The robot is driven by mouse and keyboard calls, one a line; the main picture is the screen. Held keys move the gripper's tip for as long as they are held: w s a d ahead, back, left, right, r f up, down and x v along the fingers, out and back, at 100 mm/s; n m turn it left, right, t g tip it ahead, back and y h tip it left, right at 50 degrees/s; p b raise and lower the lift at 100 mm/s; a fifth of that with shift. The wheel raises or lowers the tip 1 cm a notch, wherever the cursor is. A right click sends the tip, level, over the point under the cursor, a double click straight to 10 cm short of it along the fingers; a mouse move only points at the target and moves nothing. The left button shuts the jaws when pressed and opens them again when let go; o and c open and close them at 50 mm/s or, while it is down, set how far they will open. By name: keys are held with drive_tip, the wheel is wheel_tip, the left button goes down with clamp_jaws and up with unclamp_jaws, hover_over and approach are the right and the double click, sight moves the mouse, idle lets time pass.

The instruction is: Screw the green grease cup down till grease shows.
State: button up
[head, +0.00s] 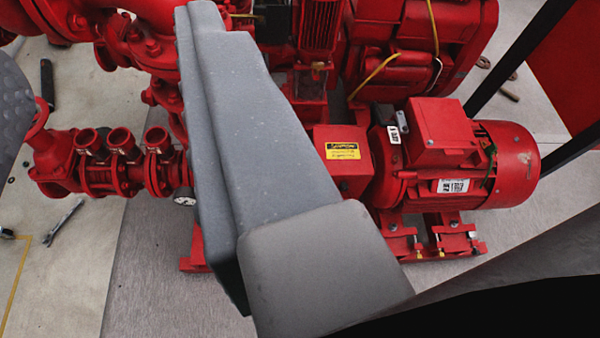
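I see no green grease cup in the head view. A large grey part of my own arm crosses the middle of the picture and hides much of the pumpset behind it. My gripper's fingers do not show. The red pumpset (340,165) stands behind and on both sides of my arm. Its red motor (505,165) is at the right, with a small yellow-green detail (490,151) too small to make out.
Red pipework with several open round ports (122,140) is at the left. A round gauge (185,201) sits below it. A wrench (65,220) and a dark-handled tool (47,85) lie on the pale floor. Dark bars (520,55) stand at the upper right.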

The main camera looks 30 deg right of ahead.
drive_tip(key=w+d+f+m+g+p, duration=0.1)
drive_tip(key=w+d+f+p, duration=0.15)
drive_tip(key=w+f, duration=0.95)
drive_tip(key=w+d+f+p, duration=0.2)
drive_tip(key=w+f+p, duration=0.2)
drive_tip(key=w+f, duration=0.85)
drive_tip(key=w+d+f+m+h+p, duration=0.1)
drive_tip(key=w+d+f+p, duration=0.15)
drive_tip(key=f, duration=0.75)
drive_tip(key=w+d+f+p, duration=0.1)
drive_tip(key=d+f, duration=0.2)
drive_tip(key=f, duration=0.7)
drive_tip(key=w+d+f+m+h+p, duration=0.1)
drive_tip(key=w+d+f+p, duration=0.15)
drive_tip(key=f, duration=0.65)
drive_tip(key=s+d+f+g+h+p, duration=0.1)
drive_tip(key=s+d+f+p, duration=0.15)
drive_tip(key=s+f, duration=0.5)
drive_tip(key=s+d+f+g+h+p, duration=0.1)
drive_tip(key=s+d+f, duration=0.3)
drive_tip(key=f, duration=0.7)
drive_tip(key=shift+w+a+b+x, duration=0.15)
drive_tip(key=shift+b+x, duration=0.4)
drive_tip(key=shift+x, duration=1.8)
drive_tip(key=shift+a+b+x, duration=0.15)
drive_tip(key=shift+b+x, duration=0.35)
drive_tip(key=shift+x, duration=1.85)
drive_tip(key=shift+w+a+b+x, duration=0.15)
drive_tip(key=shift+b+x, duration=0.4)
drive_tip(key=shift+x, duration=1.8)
